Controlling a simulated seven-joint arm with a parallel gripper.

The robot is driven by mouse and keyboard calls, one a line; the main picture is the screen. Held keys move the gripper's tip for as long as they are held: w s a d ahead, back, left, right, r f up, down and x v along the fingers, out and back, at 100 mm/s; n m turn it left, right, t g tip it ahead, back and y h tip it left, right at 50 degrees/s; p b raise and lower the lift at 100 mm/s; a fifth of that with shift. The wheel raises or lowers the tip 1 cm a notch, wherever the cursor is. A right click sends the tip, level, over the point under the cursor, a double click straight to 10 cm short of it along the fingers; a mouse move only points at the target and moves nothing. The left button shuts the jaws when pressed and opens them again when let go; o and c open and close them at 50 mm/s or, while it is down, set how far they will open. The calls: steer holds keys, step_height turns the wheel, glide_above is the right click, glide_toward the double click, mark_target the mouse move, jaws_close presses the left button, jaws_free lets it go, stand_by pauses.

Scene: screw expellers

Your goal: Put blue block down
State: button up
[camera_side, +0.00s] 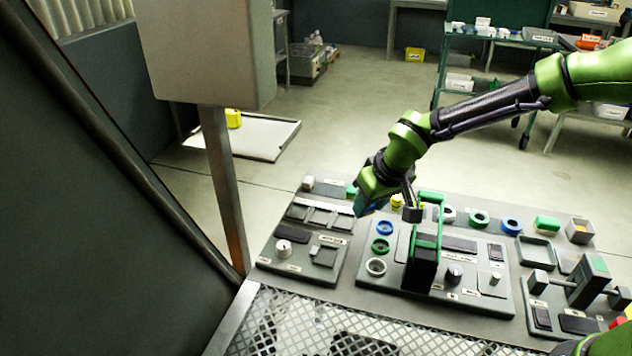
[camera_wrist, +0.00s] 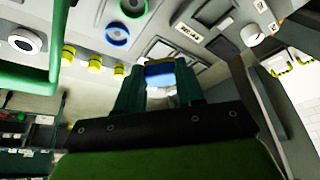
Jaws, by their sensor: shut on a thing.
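The blue block (camera_wrist: 159,71) is between the dark green fingers of my gripper (camera_wrist: 158,80) in the wrist view, and the gripper is shut on it. In the side view my gripper (camera_side: 366,203) points down above the gap between the left panel (camera_side: 268,262) and the middle panel (camera_side: 400,290). The block is hard to tell from the fingers there. Whether its underside touches anything is hidden. The left panel has square grey recesses (camera_side: 319,216) and a white knob (camera_side: 283,247).
A green upright frame (camera_side: 428,240) stands on the middle panel, right of my gripper. A green block (camera_side: 547,223) and grey cube (camera_side: 580,231) sit at the back right.

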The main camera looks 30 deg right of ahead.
steer(key=w+a+f, duration=0.1)
steer(key=w+a, duration=0.1)
steer(key=w, duration=0.3)
steer(key=w+a+f, duration=0.2)
steer(key=w+a, duration=0.1)
steer(key=w, duration=0.3)
steer(key=w+a+f, duration=0.2)
steer(key=w, duration=0.3)
steer(key=shift+w+a+f, duration=0.15)
steer(key=shift+w+a, duration=0.15)
steer(key=shift+f, duration=1.7)
steer(key=shift+f, duration=0.3)
steer(key=o, duration=1.1)
steer(key=shift+o, duration=0.2)
